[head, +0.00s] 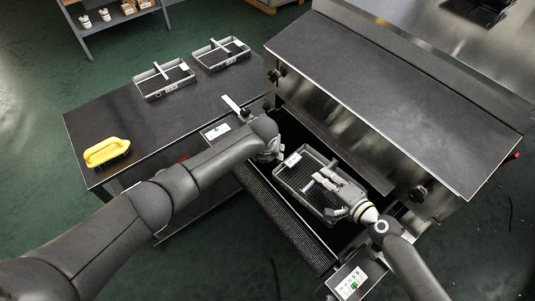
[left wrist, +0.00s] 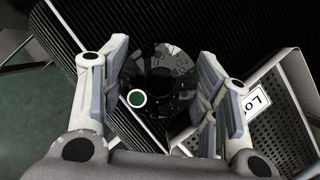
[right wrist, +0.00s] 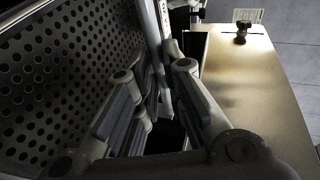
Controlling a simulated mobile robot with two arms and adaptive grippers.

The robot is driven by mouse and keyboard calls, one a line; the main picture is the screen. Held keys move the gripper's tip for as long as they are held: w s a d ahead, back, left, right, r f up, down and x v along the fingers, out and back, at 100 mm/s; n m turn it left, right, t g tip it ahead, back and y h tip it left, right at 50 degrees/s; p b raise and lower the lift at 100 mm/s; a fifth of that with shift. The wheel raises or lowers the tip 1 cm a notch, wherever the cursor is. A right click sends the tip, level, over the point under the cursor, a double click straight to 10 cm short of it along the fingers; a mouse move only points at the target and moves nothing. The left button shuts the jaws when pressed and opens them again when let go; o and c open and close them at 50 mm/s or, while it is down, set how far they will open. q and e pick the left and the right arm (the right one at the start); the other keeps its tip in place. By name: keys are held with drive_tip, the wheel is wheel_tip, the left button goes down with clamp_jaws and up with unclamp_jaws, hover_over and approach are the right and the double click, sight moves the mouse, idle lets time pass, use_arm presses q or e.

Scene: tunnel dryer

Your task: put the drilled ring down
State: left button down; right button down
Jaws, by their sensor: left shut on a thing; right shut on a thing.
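The drilled ring (left wrist: 178,104) is a dark, glossy disc with a central opening and a round green mark. It lies between the fingers of my left gripper (left wrist: 163,88), which is shut on it, above the black ribbed belt. In the head view my left gripper (head: 268,152) is at the belt, and my arm hides the ring. A grey mesh basket (head: 279,185) with a white label stands in the dryer's opening; it also shows in the left wrist view (left wrist: 273,97). My right gripper (head: 322,184) is over this basket, shut on what looks like its upright light bar (right wrist: 154,45).
The dryer hood (head: 390,85) rises behind the basket. Two similar trays (head: 151,95) (head: 207,66) and a yellow brush (head: 107,152) stand on the dark table (head: 125,110), whose middle is free. A control panel (head: 350,283) is at the bottom.

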use_arm(q)
wheel_tip(320, 180, up, 10)
idle(0.5)
drive_tip(key=shift+w+r, duration=0.1)
idle(0.4)
drive_tip(key=shift+d+f, duration=0.1)
drive_tip(key=shift+f, duration=4.9)
drive_tip(key=shift+f, duration=0.15)
drive_tip(key=c, duration=0.8)
unclamp_jaws()
drive_tip(key=shift+f, duration=0.15)
